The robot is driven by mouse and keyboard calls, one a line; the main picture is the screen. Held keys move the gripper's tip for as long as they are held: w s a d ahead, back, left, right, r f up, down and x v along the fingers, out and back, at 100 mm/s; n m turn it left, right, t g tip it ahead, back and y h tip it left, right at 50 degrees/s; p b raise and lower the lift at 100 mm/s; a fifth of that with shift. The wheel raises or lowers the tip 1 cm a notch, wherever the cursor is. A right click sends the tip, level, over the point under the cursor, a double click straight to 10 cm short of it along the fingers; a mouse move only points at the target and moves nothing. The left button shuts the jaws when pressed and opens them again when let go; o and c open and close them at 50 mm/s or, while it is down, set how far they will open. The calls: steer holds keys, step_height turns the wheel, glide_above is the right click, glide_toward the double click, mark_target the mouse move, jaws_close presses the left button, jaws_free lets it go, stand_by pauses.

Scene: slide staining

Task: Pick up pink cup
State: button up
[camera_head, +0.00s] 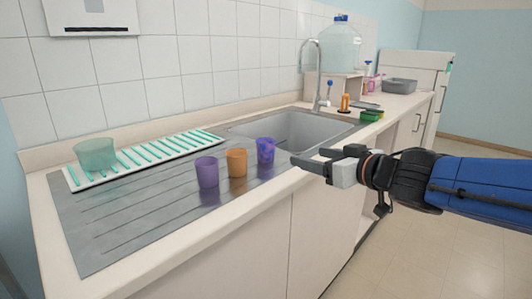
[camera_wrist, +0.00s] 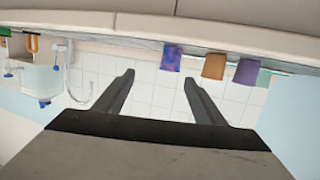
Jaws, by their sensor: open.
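No plain pink cup shows in this row. My gripper (camera_head: 316,160) is open and empty, at the counter's front edge, right of the mottled cup and apart from it. The wrist view is upside down. There the mottled cup (camera_wrist: 171,58), orange cup (camera_wrist: 214,66) and purple cup (camera_wrist: 246,73) show beyond my open fingers (camera_wrist: 159,78), with nothing between them.
A sink (camera_head: 300,128) with a tall faucet (camera_head: 317,75) lies behind my gripper. A green-striped rack (camera_head: 150,155) and a translucent green beaker (camera_head: 95,153) stand at the back left. A small pink item (camera_head: 370,86) and grey basin (camera_head: 399,86) are far right. The front drainboard is clear.

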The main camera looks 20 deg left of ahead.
mark_target(271, 154)
steer(key=shift+n+g+y, duration=0.3)
steer(key=x, duration=0.4)
steer(key=s+x, duration=0.1)
steer(key=x, duration=0.3)
steer(key=a+x, duration=0.1)
steer(key=x, duration=0.4)
steer(key=shift+s+a, duration=0.15)
steer(key=shift+s, duration=0.1)
steer(key=x, duration=0.2)
steer(key=f+x, duration=0.1)
steer(key=x, duration=0.1)
steer(key=shift+s, duration=0.1)
steer(key=shift+w+a, duration=0.4)
steer(key=shift+a, duration=0.05)
steer(key=c, duration=1.1)
